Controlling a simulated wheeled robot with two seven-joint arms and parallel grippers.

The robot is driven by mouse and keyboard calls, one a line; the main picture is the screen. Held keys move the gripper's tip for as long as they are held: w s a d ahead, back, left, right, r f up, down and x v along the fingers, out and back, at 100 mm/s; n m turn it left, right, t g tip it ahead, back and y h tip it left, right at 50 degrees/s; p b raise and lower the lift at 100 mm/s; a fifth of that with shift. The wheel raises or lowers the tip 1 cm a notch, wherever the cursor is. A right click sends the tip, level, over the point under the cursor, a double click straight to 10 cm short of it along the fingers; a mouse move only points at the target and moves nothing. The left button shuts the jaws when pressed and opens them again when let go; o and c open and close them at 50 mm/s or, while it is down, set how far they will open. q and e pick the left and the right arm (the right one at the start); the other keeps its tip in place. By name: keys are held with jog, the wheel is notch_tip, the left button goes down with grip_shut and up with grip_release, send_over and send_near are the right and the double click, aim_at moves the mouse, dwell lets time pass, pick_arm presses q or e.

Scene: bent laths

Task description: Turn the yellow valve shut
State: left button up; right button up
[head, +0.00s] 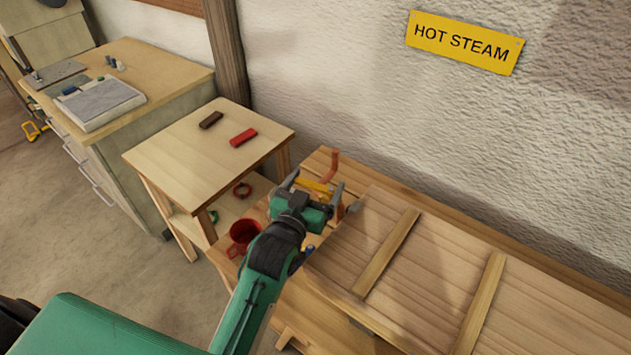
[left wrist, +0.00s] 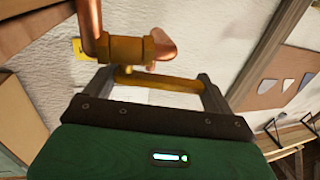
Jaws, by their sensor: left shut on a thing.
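The yellow valve handle (head: 314,186) is a short bar, seen at the back of the wooden bench. It also shows in the left wrist view (left wrist: 160,83), next to a brass valve body (left wrist: 130,48). Copper pipe (left wrist: 88,15) joins the body, and a bent copper pipe end (head: 333,165) stands up in the head view. My left gripper (head: 314,183) is shut on the handle. In the left wrist view its fingers (left wrist: 157,84) sit at the two ends of the bar. My right gripper is not in view.
A large slatted wooden box (head: 400,255) stands close right of my left gripper. A red mug (head: 244,233) is left of my forearm. A small table (head: 180,150) holds a red block (head: 243,137) and a brown block (head: 211,119). A "HOT STEAM" sign (head: 463,43) hangs on the wall.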

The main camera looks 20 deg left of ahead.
pick_arm(q)
jog(key=shift+r, duration=0.1)
dwell(0.3)
jog(key=o, duration=1.2)
jog(key=shift+s+f, duration=0.2)
jog(key=shift+s, duration=0.35)
jog(key=shift+s+a+r+b, duration=0.15)
jog(key=shift+s+b, duration=0.5)
jog(key=shift+s, duration=1.5)
jog(key=shift+s+a+f+b, duration=0.15)
jog(key=shift+s+b, duration=0.55)
jog(key=shift+s, duration=1.4)
jog(key=shift+s+a+r+b, duration=0.2)
jog(key=shift+s+b, duration=0.45)
jog(key=shift+s, duration=1.5)
jog(key=shift+f, duration=0.1)
